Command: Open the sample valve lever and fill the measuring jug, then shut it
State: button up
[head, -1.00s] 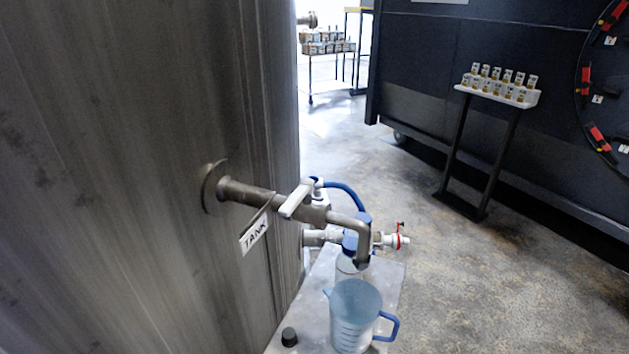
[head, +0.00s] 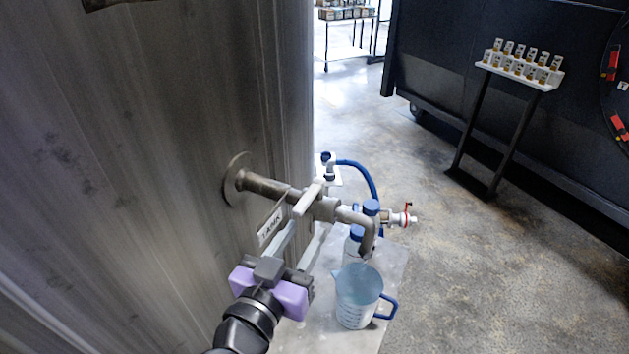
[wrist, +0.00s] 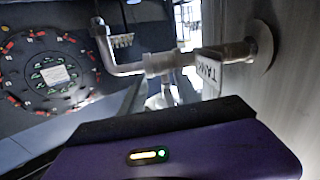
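The sample valve with its white lever (head: 308,199) sits on a metal pipe out of the tank wall; the lever lies slantwise across the pipe. A "TANK" tag (head: 271,224) hangs from the pipe, and also shows in the wrist view (wrist: 208,70). The bent spout (head: 366,236) points down above the measuring jug (head: 356,300), a translucent bluish jug with a blue handle, standing upright. I see no stream from the spout; the jug's contents are unclear. My gripper (head: 306,232) is just below the pipe and lever, its two fingers apart with nothing visibly held. Contact with the lever is unclear.
The jug stands on a metal shelf (head: 392,262) beside the large tank (head: 150,150). Blue-capped bottles (head: 356,232), a blue hose (head: 366,176) and a side tap (head: 402,218) crowd behind the spout. Open floor lies to the right, with a sample rack (head: 520,70) beyond.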

jog(key=m+h, duration=0.1)
jog(key=m, duration=0.1)
send_near(318, 183)
jog(key=shift+w+f, duration=0.25)
jog(key=shift+w, duration=0.3)
jog(key=p+x, duration=0.2)
jog(key=x, duration=0.4)
jog(key=shift+w+d+r, duration=0.2)
jog(key=shift+w+d+f, duration=0.1)
jog(key=shift+w+d, duration=0.15)
jog(key=shift+w, duration=0.35)
grip_shut()
